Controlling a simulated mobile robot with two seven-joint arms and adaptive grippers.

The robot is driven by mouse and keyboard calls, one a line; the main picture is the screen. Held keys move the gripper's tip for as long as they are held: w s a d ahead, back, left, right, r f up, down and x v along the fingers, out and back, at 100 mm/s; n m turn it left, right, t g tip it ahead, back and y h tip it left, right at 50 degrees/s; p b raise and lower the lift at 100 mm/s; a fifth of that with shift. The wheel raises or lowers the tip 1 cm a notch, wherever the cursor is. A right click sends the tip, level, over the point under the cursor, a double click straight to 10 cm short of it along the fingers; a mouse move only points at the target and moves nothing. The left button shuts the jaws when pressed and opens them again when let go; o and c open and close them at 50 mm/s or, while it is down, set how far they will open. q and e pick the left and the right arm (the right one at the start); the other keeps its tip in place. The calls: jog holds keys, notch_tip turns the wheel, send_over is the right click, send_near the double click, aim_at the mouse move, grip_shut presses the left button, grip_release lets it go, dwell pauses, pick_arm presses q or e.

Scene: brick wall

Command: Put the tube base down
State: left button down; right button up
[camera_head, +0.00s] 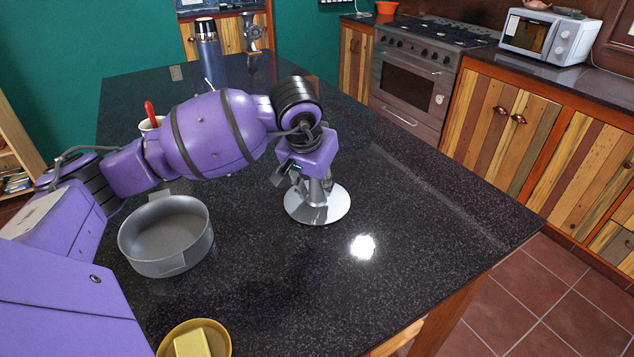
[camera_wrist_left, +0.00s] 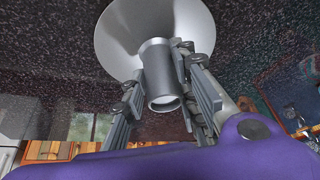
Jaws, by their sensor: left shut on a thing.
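The tube base (camera_head: 333,207) is a shiny silver round disc with a short upright tube, at the middle of the dark speckled counter (camera_head: 420,240). My left gripper (camera_head: 312,183) is above the disc, shut on the tube. In the left wrist view the tube base (camera_wrist_left: 110,28) shows its pale disc and grey tube, with the fingers of my left gripper (camera_wrist_left: 165,80) on both sides of the tube. The tube is upright and mostly hidden by the gripper in the head view. I cannot tell whether the disc touches the counter. My right gripper is not in view.
A grey round pan (camera_head: 165,265) stands left of the tube base. A yellow dish (camera_head: 222,342) holding a yellow block is at the front. A cup (camera_head: 146,125) with a red handle and a blue flask (camera_head: 209,55) stand farther back. The counter right of the disc is clear.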

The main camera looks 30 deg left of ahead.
pick_arm(q)
jog(key=shift+f, duration=0.15)
jog(key=c, duration=1.8)
grip_release()
jog(key=shift+f, duration=0.1)
jog(key=o, duration=0.4)
jog(key=shift+s+r, duration=0.15)
jog(key=shift+r, duration=0.55)
jog(key=v, duration=1.1)
